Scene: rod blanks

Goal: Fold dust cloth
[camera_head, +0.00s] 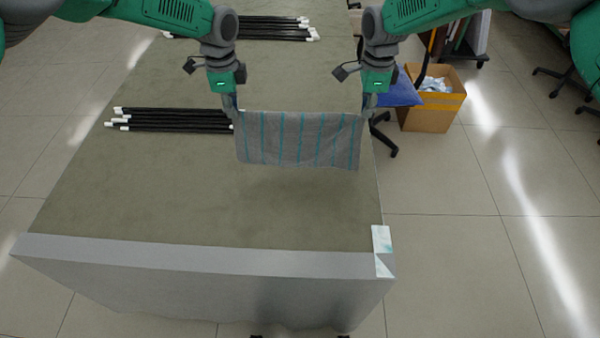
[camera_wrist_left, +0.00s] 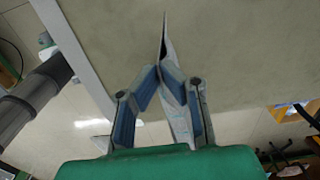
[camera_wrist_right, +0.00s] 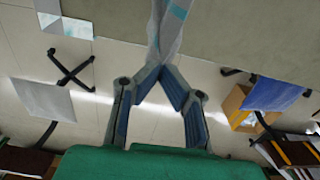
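The dust cloth (camera_head: 299,140) is grey with teal stripes. It hangs stretched between my two grippers above the table (camera_head: 190,205), its lower edge hanging free. My left gripper (camera_head: 234,106) holds its upper left corner, and my right gripper (camera_head: 367,104) holds its upper right corner. In the left wrist view, the cloth (camera_wrist_left: 176,95) passes between the fingertips, which are closed together on it. In the right wrist view, the cloth (camera_wrist_right: 168,30) runs out from the closed fingertips.
Black rods with white ends (camera_head: 175,121) lie on the table left of the cloth. More rods (camera_head: 270,28) lie at the far end. A white and light-blue piece (camera_head: 382,252) sits at the near right corner. A cardboard box (camera_head: 430,112) and blue chair (camera_head: 400,92) stand right of the table. The near tabletop is clear.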

